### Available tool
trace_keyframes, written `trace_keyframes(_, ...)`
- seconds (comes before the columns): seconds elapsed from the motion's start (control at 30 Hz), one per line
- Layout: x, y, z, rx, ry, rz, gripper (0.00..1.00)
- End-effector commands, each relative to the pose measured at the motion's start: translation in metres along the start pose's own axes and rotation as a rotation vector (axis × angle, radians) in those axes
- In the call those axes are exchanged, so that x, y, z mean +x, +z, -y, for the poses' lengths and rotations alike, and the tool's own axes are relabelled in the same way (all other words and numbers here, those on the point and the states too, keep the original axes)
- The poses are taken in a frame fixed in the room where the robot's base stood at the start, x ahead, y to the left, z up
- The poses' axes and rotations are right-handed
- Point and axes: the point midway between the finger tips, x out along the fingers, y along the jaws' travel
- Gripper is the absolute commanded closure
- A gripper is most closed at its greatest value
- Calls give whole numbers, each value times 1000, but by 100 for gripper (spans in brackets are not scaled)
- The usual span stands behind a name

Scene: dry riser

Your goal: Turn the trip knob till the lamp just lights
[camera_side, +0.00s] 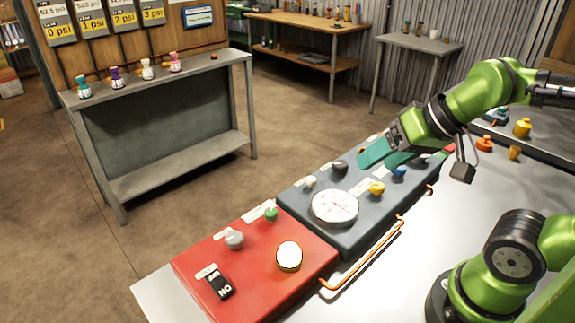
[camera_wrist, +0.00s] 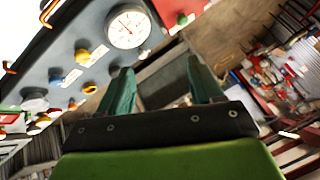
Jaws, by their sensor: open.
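A red panel (camera_side: 257,285) lies at the near end of the bench. It carries a grey knob (camera_side: 233,239), a green knob (camera_side: 270,213), a black rocker switch (camera_side: 219,284) and a round lamp (camera_side: 289,256). The lamp face is bright white with a thin yellowish rim; I cannot tell for certain whether it is lit. The labels are too small to read, so I cannot tell which knob is the trip knob. My gripper (camera_side: 372,152), with teal fingers, is open and empty above the far part of the dark panel, away from the red panel. Both fingers show apart in the wrist view (camera_wrist: 160,78).
The dark panel (camera_side: 350,240) holds a white dial gauge (camera_side: 335,207), a yellow knob (camera_side: 376,188), a blue knob (camera_side: 398,171) and a black knob (camera_side: 340,167). A grey shelf (camera_side: 160,175) stands across open floor.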

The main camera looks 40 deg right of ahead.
Motion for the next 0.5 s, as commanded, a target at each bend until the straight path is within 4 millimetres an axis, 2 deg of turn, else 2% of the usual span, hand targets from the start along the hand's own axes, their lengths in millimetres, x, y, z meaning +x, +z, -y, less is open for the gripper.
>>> trace_keyframes(0.23, 0, 1, 1, -5, -3, 3, 34)
trace_keyframes(0.33, 10, 9, 7, -30, -8, 58, 34)
trace_keyframes(0.5, 34, -4, 37, -82, -24, 190, 34)
